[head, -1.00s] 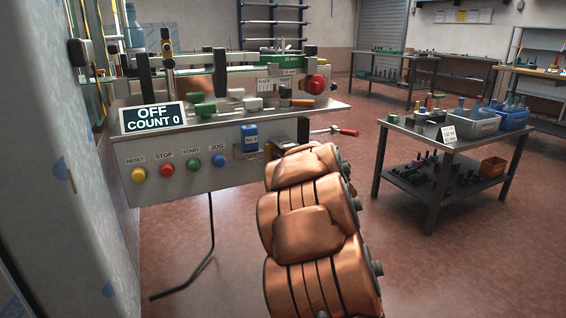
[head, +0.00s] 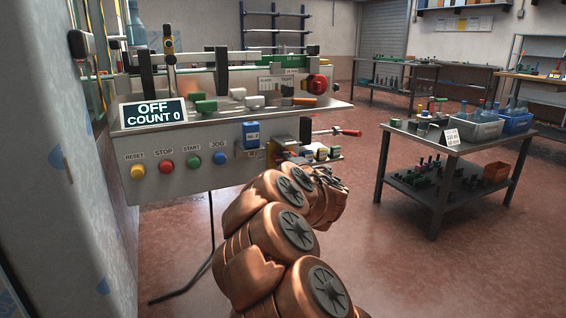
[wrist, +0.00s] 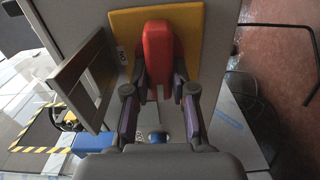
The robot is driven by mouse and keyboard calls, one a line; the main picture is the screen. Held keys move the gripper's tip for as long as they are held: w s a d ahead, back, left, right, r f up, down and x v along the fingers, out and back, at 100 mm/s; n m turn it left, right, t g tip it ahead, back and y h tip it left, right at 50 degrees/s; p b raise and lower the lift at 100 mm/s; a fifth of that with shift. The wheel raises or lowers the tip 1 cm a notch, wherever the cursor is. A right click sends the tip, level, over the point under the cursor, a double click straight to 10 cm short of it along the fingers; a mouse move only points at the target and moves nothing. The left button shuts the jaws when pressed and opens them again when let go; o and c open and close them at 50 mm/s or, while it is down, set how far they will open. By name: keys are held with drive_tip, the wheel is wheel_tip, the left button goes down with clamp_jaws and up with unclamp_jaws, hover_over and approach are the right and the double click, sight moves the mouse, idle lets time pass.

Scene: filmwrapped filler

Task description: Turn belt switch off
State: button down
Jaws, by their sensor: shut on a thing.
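The belt switch shows in the wrist view as a red handle (wrist: 157,55) on a yellow plate (wrist: 188,22), with small upside-down lettering beside it. My gripper (wrist: 160,92) has its two fingers closed on either side of the lower part of the red handle. In the head view my gripper (head: 322,153) is at the right end of the grey control panel (head: 190,182), where the handle is mostly hidden. A display (head: 153,113) on the machine reads OFF, COUNT 0.
Yellow, red, green and blue buttons (head: 178,164) line the panel front, left of a blue block (head: 251,134). A hinged grey flap (wrist: 82,80) stands close beside my gripper in the wrist view. A table with bins (head: 450,150) stands at right. The floor between is clear.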

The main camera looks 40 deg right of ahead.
drive_tip(key=shift+n, duration=0.4)
drive_tip(key=c, duration=1)
unclamp_jaws()
drive_tip(key=shift+o, duration=0.2)
drive_tip(key=v, duration=1.2)
